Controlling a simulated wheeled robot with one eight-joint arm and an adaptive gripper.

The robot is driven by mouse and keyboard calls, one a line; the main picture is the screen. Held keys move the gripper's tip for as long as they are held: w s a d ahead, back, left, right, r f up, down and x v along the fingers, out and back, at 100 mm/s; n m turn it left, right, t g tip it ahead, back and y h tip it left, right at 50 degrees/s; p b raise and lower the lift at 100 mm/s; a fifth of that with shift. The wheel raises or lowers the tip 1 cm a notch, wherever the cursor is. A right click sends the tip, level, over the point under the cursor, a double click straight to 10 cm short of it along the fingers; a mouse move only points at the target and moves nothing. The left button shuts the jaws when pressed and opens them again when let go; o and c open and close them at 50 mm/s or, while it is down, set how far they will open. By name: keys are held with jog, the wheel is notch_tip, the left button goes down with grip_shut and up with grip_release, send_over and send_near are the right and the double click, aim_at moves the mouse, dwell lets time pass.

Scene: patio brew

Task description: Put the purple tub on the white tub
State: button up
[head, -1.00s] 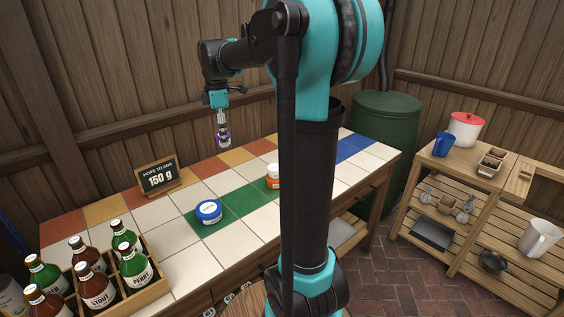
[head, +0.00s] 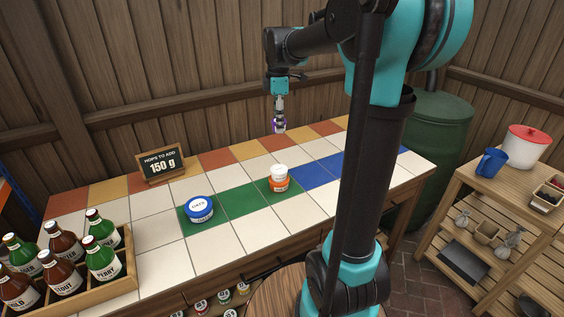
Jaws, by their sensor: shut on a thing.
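My gripper (head: 280,122) is shut on the purple tub (head: 275,127) and holds it in the air above the far part of the tiled counter. Only part of the purple tub shows around the fingers. The white tub (head: 278,170) sits on top of an orange tub (head: 278,185) on the counter's green tiles. The purple tub is above and apart from the white tub; in the head view it appears almost straight over it. How far behind the stack it hangs I cannot tell.
A blue tub (head: 199,210) stands left of the stack. A chalkboard sign (head: 162,163) stands at the back. A wooden crate (head: 133,268) of bottles is at the front left. The tiles (head: 237,181) around the stack are otherwise clear. A slatted shelf (head: 470,190) stands at right.

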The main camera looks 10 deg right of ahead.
aim_at(279, 169)
notch_tip(279, 169, down, 15)
jog(key=shift+f, duration=0.15)
dwell(0.4)
jog(key=shift+f, duration=0.15)
jog(key=o, duration=1.1)
jog(key=shift+o, duration=0.2)
notch_tip(279, 169, up, 12)
jog(key=shift+r, duration=0.1)
jog(key=s+d+f+m+t, duration=0.1)
jog(key=s+f+m, duration=0.4)
jog(key=s, duration=0.2)
jog(key=s+d+f+m+t, duration=0.1)
jog(key=s+f+m, duration=0.5)
jog(key=s, duration=0.1)
jog(key=s+d+f+m+t, duration=0.2)
jog(key=s+f+m, duration=0.4)
jog(key=s, duration=0.2)
jog(key=shift+f, duration=0.2)
